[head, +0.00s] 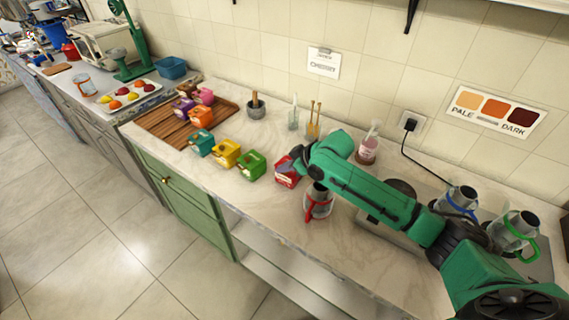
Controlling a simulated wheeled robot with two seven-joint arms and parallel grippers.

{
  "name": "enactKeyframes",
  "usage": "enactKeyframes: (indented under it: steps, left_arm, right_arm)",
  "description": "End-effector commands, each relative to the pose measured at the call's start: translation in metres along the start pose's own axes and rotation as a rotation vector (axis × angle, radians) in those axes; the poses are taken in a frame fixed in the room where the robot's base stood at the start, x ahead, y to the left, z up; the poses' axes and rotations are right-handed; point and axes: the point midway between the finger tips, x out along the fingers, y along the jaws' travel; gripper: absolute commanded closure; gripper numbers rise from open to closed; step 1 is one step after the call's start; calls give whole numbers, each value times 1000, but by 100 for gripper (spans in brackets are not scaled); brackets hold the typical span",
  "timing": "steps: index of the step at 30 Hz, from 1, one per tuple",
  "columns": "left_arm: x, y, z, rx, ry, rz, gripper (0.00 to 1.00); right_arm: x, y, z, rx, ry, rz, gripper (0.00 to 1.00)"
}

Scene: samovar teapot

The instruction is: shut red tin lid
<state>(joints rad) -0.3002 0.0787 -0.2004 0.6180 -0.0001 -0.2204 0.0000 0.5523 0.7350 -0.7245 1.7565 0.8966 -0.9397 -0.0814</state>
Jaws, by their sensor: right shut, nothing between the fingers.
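The red tin (286,176) stands on the marble counter, just right of the green tin. My right gripper (288,164) is at the top of the red tin, shut, with nothing held between its fingers. It hides much of the tin's top, so I cannot tell how the lid stands or whether the fingers touch it. My left gripper is not in view.
A metal pot with a red handle (318,203) stands close to the right of the tin, below my arm. Green (251,165), yellow (226,154) and teal (201,142) tins stand to the left. The counter front is clear.

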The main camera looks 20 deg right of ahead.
Motion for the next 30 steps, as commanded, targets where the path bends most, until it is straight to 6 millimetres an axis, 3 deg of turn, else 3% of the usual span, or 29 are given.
enactKeyframes:
  steps: [12, 30]
  left_arm:
    - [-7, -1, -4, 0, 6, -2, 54]
    - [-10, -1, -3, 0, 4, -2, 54]
  right_arm:
    - [12, -6, 11, 2, 1, -1, 100]
    - [11, -6, 11, 3, 0, -1, 100]
